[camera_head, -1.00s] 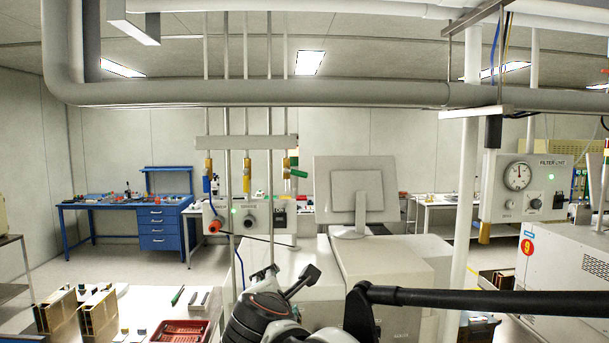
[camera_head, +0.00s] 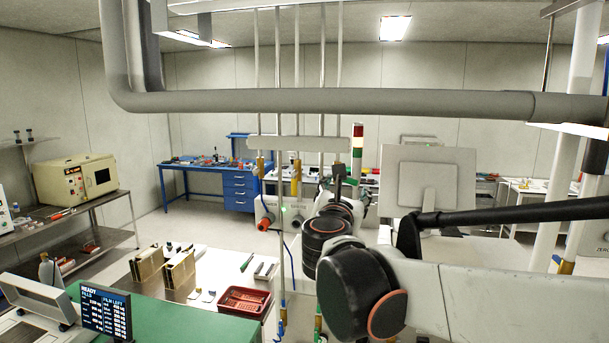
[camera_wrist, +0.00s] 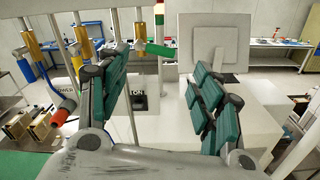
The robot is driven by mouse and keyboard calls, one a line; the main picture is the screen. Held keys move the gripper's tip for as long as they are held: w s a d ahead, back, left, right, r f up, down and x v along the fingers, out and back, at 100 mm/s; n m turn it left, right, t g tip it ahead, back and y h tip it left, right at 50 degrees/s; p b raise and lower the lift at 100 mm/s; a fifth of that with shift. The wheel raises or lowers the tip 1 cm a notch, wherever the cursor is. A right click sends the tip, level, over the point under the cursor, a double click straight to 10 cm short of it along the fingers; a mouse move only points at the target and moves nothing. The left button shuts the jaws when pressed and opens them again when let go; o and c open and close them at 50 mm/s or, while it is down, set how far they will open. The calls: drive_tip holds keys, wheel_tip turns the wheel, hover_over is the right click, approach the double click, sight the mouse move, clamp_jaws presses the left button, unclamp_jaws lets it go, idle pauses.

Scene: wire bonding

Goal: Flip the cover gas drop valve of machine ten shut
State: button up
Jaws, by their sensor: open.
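Several drop valves with gold bodies hang on thin vertical pipes. In the wrist view one has a blue lever (camera_wrist: 27,70), one a yellow lever (camera_wrist: 77,62) and one a green lever (camera_wrist: 159,50). I cannot read which is cover gas. My gripper (camera_wrist: 158,66) is open and empty, its teal-padded fingers either side of the view. The green lever appears between the fingertips, close to the left one; contact cannot be told. In the head view my gripper (camera_head: 342,178) partly hides the valves.
A monitor (camera_head: 428,190) stands right of my gripper. A thick grey pipe (camera_head: 330,102) crosses overhead. A red tray (camera_head: 243,301) lies on the bench below.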

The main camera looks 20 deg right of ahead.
sight(349, 180)
drive_tip(key=p+x, duration=0.1)
drive_tip(key=x, duration=0.8)
drive_tip(key=shift+w+d, duration=0.25)
drive_tip(key=shift+d, duration=0.05)
drive_tip(key=shift+s, duration=0.1)
drive_tip(key=c, duration=1.1)
